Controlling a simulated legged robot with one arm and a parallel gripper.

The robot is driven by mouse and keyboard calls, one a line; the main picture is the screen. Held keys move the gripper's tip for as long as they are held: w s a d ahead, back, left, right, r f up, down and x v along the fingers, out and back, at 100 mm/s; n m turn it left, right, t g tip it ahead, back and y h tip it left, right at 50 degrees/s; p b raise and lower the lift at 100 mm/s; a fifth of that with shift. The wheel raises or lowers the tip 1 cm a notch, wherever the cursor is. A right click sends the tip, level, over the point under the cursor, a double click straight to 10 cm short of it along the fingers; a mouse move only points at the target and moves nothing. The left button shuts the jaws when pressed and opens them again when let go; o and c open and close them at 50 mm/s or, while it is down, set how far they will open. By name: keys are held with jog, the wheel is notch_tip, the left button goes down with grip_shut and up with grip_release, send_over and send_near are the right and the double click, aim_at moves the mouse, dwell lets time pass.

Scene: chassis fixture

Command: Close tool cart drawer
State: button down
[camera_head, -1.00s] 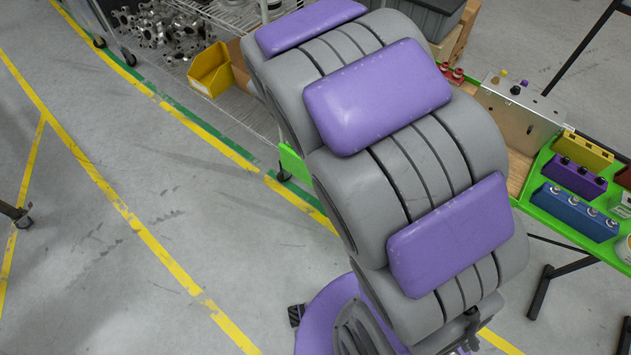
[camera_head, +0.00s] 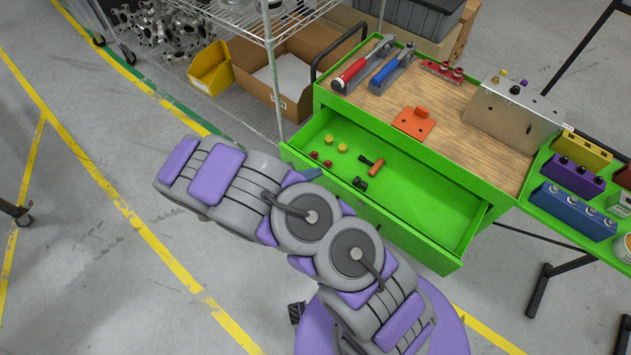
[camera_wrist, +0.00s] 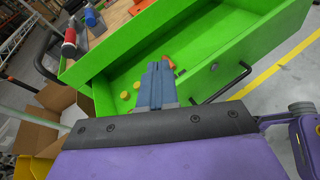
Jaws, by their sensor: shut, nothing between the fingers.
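The green tool cart (camera_head: 500,195) has a wood top, and its drawer (camera_head: 430,225) is pulled well out toward my body. Small red and yellow caps (camera_head: 342,148) and an orange-and-black tool (camera_head: 374,165) lie in the drawer. In the wrist view the drawer (camera_wrist: 200,48) fills the upper middle, with a black bar handle (camera_wrist: 232,84) on its front face at the right. My gripper (camera_wrist: 155,70) is shut and empty; its blue fingers overlap the drawer in the picture, left of the handle. Contact cannot be told. The blue fingertips (camera_head: 312,173) show near the drawer's left front corner.
A wire shelf (camera_head: 235,100) with a cardboard box (camera_head: 280,85) and yellow bin (camera_head: 210,68) stands to the left. Clamps (camera_head: 365,65) and an orange block (camera_head: 413,123) rest on the cart top. A green side tray (camera_head: 565,222) extends right.

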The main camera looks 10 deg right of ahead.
aim_at(322, 177)
jog(key=s+a+f+n+t+y, duration=0.1)
jog(key=a+f+n+t, duration=0.2)
jog(key=f, duration=0.4)
jog(key=s+a+f+n+t+y, duration=0.1)
jog(key=a+f+n, duration=0.35)
jog(key=f, duration=0.25)
jog(key=shift+m, duration=0.35)
jog(key=b+x, duration=0.1)
jog(key=x, duration=0.3)
jog(key=b+x, duration=0.1)
jog(key=x, duration=0.3)
jog(key=w+b+x, duration=0.1)
jog(key=x, duration=0.3)
jog(key=shift+w+r, duration=0.1)
jog(key=shift+r, duration=0.15)
jog(key=shift+w+d, duration=0.35)
jog(key=shift+r, duration=0.1)
